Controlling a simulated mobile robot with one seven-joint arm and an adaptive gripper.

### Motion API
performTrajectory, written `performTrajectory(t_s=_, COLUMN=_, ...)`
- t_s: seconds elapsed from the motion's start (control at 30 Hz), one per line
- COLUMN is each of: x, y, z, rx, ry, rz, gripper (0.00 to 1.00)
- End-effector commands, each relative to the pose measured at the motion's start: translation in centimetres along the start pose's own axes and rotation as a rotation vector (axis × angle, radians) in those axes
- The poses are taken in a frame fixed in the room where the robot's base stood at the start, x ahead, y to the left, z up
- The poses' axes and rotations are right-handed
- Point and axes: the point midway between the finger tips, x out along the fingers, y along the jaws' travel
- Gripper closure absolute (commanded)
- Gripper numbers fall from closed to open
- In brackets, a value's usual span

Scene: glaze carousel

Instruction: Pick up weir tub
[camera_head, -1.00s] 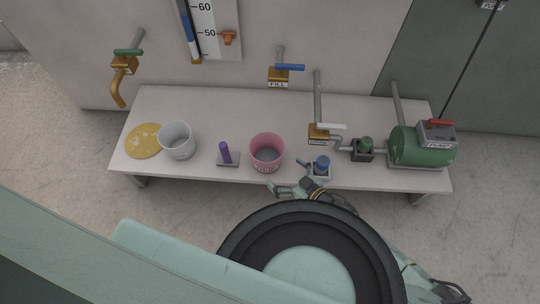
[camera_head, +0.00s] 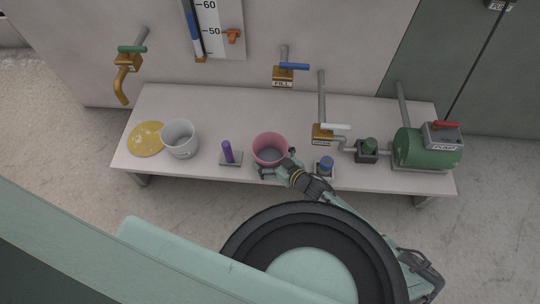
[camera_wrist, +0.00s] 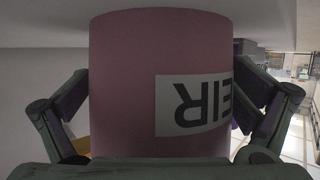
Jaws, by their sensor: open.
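The weir tub is a pink open-topped tub (camera_head: 270,146) on the bench, right of the purple-handled piece. In the wrist view the pink tub (camera_wrist: 135,60) fills the middle, with a white label reading "EIR" upside down. My gripper (camera_head: 278,165) is at the tub's front side. In the wrist view one open finger stands on each side of the tub, left and right. I cannot tell whether the fingers touch its wall.
The bench (camera_head: 205,105) also holds a white bucket (camera_head: 180,140), a yellow disc (camera_head: 146,139), a purple-handled piece (camera_head: 228,152), a blue-topped fitting (camera_head: 326,165) and a green pump (camera_head: 418,148). A blue-handled fill tap (camera_head: 288,70) is on the wall behind.

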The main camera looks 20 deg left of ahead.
Motion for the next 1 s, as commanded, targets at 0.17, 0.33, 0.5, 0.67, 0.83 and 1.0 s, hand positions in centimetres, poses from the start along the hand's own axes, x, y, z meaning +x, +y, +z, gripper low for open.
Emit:
performTrajectory(t_s=0.17, x=0.07, y=0.07, z=0.04, rx=0.0, ry=-0.001, rz=0.001, gripper=0.0)
performTrajectory(t_s=0.33, x=0.06, y=0.05, z=0.04, rx=0.0, ry=-0.001, rz=0.001, gripper=0.08)
performTrajectory(t_s=0.5, x=0.05, y=0.05, z=0.03, rx=0.0, ry=-0.001, rz=0.001, gripper=0.19)
performTrajectory(t_s=0.67, x=0.05, y=0.06, z=0.04, rx=0.0, ry=-0.001, rz=0.001, gripper=0.3)
performTrajectory(t_s=0.83, x=0.04, y=0.06, z=0.04, rx=0.0, ry=-0.001, rz=0.001, gripper=0.41)
performTrajectory(t_s=1.0, x=0.05, y=0.06, z=-0.04, rx=0.0, ry=0.0, rz=0.001, gripper=0.42)
